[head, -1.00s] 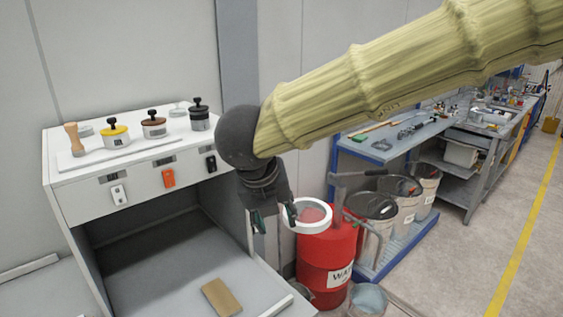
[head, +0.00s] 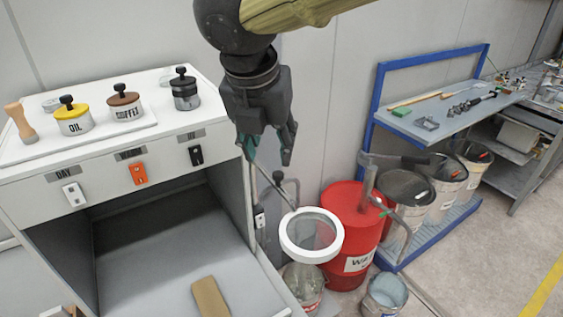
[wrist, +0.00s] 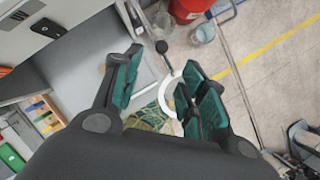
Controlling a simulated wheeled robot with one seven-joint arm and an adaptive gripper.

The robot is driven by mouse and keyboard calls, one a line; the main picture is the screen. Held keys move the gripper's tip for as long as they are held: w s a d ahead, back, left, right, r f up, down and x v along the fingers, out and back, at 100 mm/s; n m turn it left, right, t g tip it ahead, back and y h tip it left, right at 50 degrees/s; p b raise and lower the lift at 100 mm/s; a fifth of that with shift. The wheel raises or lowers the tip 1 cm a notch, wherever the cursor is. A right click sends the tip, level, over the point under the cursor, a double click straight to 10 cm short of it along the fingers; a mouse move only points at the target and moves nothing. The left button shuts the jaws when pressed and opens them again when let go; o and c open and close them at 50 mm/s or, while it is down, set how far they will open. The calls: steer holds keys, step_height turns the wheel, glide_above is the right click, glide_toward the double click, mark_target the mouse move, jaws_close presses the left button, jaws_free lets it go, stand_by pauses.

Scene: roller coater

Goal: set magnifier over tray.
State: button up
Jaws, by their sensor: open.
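The magnifier (head: 334,250) is a round lens in a thick white ring, on a thin arm with a dark knob (head: 278,177). It hangs beside the right edge of the white cabinet. My gripper (head: 268,150) is open and empty, pointing down just above the knob and up-left of the ring. In the wrist view the knob (wrist: 162,47) shows between the fingers, and the white ring (wrist: 169,97) is partly hidden by the right finger. No separate tray is clear; the grey floor (head: 165,250) of the cabinet's open bay may be it, with a tan block (head: 210,297) on it.
On the cabinet top stand lidded jars (head: 126,107) and a wooden-handled tool (head: 20,122). A red drum (head: 352,205) and a bucket (head: 385,294) stand right of the magnifier. A blue-framed bench (head: 440,118) is further right.

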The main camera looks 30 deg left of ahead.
mark_target(278, 174)
steer(key=p+x, duration=0.1)
steer(key=x, duration=0.2)
steer(key=w+x, duration=0.1)
steer(key=x, duration=0.3)
steer(key=shift+w+p, duration=0.25)
steer(key=shift+p, duration=0.15)
steer(key=shift+s+f, duration=0.3)
steer(key=shift+f, duration=0.25)
steer(key=shift+w+a+f, duration=0.1)
steer(key=shift+w+f, duration=0.4)
steer(key=shift+f, duration=0.05)
steer(key=shift+s+r, duration=0.1)
steer(key=shift+s, duration=0.2)
steer(key=c, duration=0.3)
jaws_close()
